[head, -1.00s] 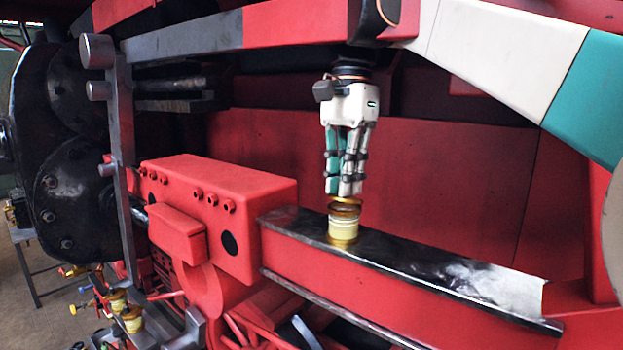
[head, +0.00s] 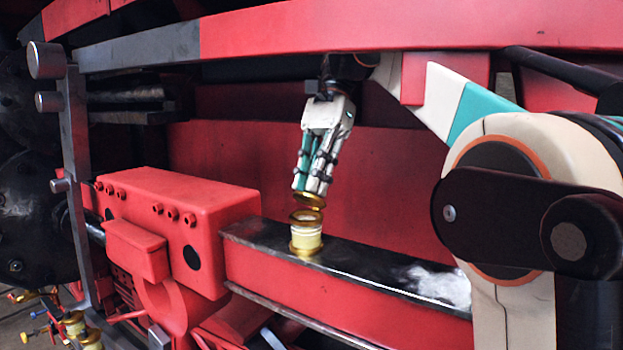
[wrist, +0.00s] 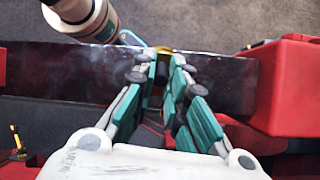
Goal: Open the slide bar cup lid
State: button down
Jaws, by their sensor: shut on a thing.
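The slide bar cup (head: 306,240) is a pale yellow cup with brass rim and base, upright on the dark top of the slide bar (head: 375,280). Its brass lid (head: 310,199) is raised and tilted above the open rim. I cannot tell whether a hinge joins them. My gripper (head: 312,190) leans over the cup from above, its fingers shut on the lid's edge. In the wrist view my gripper (wrist: 168,68) has its fingers close together over the bar, with a bit of brass (wrist: 165,50) at the tips; the cup is mostly hidden there.
A red crosshead block (head: 170,220) stands left of the cup. A red frame beam (head: 400,28) runs above my gripper, and a red plate (head: 390,175) stands behind. More yellow cups (head: 75,325) are at the lower left. The bar is clear to the right.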

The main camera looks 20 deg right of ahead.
jog(key=c, duration=1.6)
grip_release()
jog(key=shift+o, duration=0.2)
jog(key=v, duration=0.7)
jog(key=shift+d, duration=0.15)
jog(key=shift+w+r, duration=0.1)
jog(key=shift+w, duration=0.05)
